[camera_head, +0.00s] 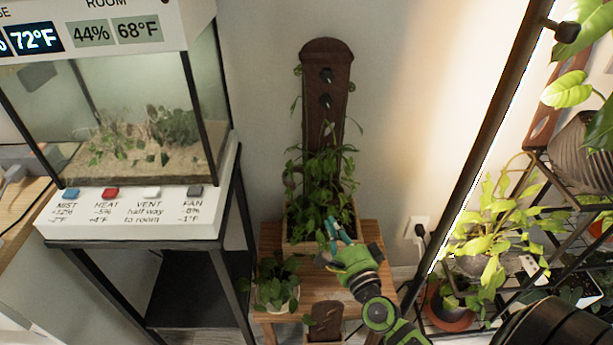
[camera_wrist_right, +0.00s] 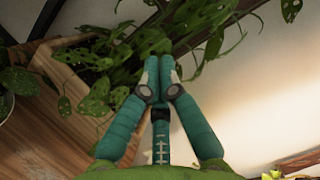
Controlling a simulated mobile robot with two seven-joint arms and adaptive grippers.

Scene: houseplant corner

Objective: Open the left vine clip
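A tall dark wooden board (camera_head: 325,58) stands upright behind a vine plant (camera_head: 322,185), whose stems and leaves climb its lower part. Two dark knobs (camera_head: 326,76) sit one above the other on the board. Small greenish bits show at its upper edges; I cannot tell whether any is the left vine clip. My right gripper (camera_head: 336,232) is in front of the vine's planter, low and right of the board. In the right wrist view its teal fingers (camera_wrist_right: 158,72) are together with nothing visible between them, and vine leaves (camera_wrist_right: 150,42) lie beyond the tips. My left gripper is out of view.
The planter stands on a wooden stand (camera_head: 318,284) with a small potted plant (camera_head: 274,284) at its left. A glass terrarium (camera_head: 140,120) on a black-framed table is at left. A black-framed plant rack (camera_head: 480,165) rises at right. Wall space above the board is clear.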

